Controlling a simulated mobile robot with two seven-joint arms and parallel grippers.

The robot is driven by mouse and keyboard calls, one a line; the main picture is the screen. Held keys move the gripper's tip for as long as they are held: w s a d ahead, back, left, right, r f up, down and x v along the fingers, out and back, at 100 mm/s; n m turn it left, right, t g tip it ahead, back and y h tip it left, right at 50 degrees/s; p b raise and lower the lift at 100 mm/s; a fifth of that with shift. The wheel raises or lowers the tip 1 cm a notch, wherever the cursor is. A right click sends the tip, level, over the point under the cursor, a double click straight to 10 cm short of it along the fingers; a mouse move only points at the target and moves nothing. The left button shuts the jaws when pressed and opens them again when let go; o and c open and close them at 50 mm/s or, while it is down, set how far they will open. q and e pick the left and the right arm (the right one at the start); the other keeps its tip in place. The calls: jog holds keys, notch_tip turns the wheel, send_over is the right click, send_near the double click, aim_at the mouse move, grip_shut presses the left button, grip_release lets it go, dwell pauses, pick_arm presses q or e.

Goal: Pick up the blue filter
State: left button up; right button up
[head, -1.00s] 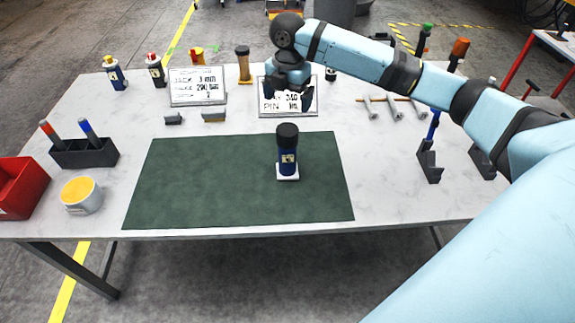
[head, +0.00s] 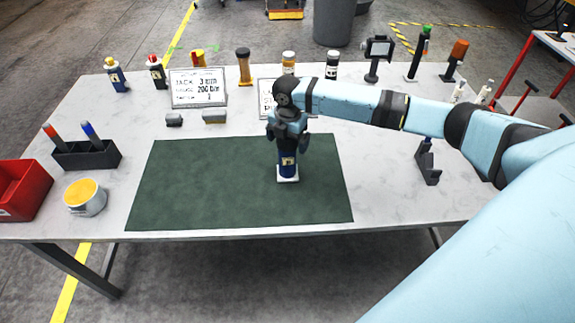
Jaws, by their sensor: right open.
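My right gripper (head: 287,148) is over the filter's upper part, pointing down. Its fingers appear to be on either side of the filter and hide its dark top. The jaws are open; I cannot tell whether a finger touches the filter. My left gripper is not in view.
A black holder (head: 86,153), a yellow-topped tub (head: 85,197) and a red bin (head: 20,188) are at left. A dark bracket (head: 427,165) is at right. Most of the mat is clear.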

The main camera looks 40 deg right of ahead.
jog(key=shift+f, duration=0.1)
jog(key=shift+c, duration=0.4)
jog(key=c, duration=1.4)
jog(key=shift+c, duration=1)
